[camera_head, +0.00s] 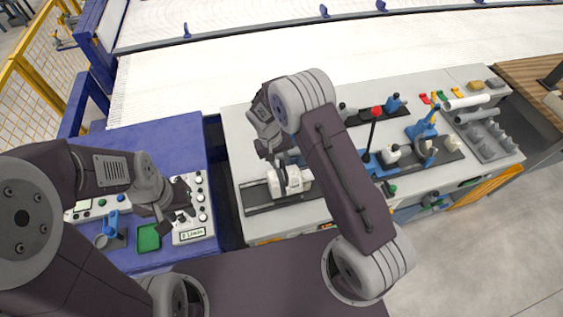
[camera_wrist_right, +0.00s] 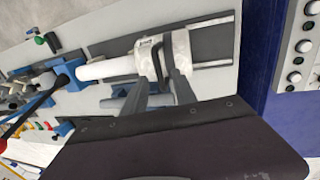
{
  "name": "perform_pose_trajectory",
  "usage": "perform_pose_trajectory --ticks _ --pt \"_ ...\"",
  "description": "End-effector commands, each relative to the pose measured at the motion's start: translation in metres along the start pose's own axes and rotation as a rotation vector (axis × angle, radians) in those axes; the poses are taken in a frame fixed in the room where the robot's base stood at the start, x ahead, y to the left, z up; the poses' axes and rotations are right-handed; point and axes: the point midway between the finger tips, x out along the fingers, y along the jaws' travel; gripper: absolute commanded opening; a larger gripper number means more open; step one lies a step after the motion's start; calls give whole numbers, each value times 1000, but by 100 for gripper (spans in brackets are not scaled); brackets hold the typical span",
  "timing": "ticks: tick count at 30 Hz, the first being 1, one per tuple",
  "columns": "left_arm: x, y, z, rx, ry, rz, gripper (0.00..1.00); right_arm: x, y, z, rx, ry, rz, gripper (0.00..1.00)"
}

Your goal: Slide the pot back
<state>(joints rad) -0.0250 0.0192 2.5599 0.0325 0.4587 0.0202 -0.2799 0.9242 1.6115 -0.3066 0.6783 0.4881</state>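The pot (camera_head: 291,180) is a white, rounded body sitting on a dark rail (camera_head: 257,196) at the front left of the grey bench. In the right wrist view the pot (camera_wrist_right: 120,66) lies sideways along the rail, with a white tubular part towards the left.
A red-knobbed lever (camera_head: 376,113) and blue fixtures (camera_head: 421,127) stand right of the pot. A rack of grey pipe fittings (camera_head: 488,137) is further right. The blue table (camera_head: 172,144) holds control panels (camera_head: 193,234) and a green tray (camera_head: 148,238).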

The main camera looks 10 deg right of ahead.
Motion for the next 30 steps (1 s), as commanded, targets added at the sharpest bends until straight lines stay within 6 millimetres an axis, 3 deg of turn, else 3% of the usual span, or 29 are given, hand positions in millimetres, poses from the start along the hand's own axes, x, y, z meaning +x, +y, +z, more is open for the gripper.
perform_pose_trajectory --ticks 6,15,16,19,20,30 --pt "-15 0 -2 0 0 0 36 31 1 0 -1 -1 1 33" --pt "-14 0 -1 0 0 0 36 38 0 0 1 2 0 33" --pt "-14 0 -1 0 0 0 36 38 0 0 1 2 0 31" --pt "-14 0 -1 0 0 0 36 38 0 0 1 2 -1 3" --pt "-14 0 -2 0 0 0 36 38 0 -1 1 2 -1 0" --pt "-14 0 -2 0 0 0 36 38 0 -1 0 2 -1 0"
